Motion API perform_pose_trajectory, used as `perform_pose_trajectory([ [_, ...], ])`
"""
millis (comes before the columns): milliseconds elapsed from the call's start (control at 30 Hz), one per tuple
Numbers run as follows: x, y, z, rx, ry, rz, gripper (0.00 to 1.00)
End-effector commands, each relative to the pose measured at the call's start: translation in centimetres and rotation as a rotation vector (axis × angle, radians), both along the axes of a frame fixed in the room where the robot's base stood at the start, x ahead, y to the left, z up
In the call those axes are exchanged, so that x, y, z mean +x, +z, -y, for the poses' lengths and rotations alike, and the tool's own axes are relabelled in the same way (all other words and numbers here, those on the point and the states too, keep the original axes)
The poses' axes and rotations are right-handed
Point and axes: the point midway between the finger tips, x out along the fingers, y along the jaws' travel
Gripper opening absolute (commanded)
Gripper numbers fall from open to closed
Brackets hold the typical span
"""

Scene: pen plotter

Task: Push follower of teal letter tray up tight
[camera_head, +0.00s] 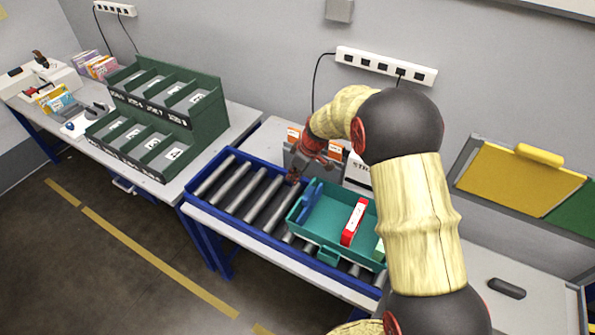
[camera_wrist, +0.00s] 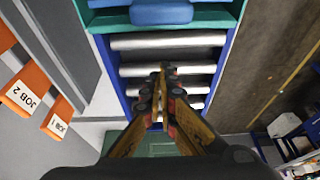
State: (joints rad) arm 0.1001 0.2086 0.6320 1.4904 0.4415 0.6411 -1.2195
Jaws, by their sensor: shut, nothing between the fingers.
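The teal letter tray (camera_head: 329,218) sits on the roller conveyor, and its near end shows at the top of the wrist view (camera_wrist: 215,17). A blue block (camera_head: 310,203), which looks like the follower, stands inside at the tray's left end; it also shows in the wrist view (camera_wrist: 162,12). A red and white item (camera_head: 354,222) stands farther right in the tray, with a gap between it and the blue block. My gripper (camera_head: 293,179) is shut and empty, over the rollers just outside the tray's left end. In the wrist view its fingertips (camera_wrist: 163,72) point toward the blue block, apart from it.
The blue-railed conveyor (camera_head: 232,206) has bare rollers left of the tray. A grey holder with orange-labelled job slots (camera_head: 293,137) stands behind it. A green sorting rack (camera_head: 210,118) stands on the left table. My arm covers the tray's right side.

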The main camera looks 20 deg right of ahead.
Motion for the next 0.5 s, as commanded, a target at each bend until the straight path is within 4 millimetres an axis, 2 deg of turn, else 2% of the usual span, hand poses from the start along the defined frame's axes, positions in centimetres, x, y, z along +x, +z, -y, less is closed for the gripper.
perform_pose_trajectory([
  [100,0.5,-2.2,-0.6,0.001,0.0,-0.001,0.0],
  [300,-1.4,-2.0,1.5,0.0,-0.003,0.002,0.0],
  [500,-2.2,-2.0,2.2,0.0,-0.001,0.001,0.0],
])
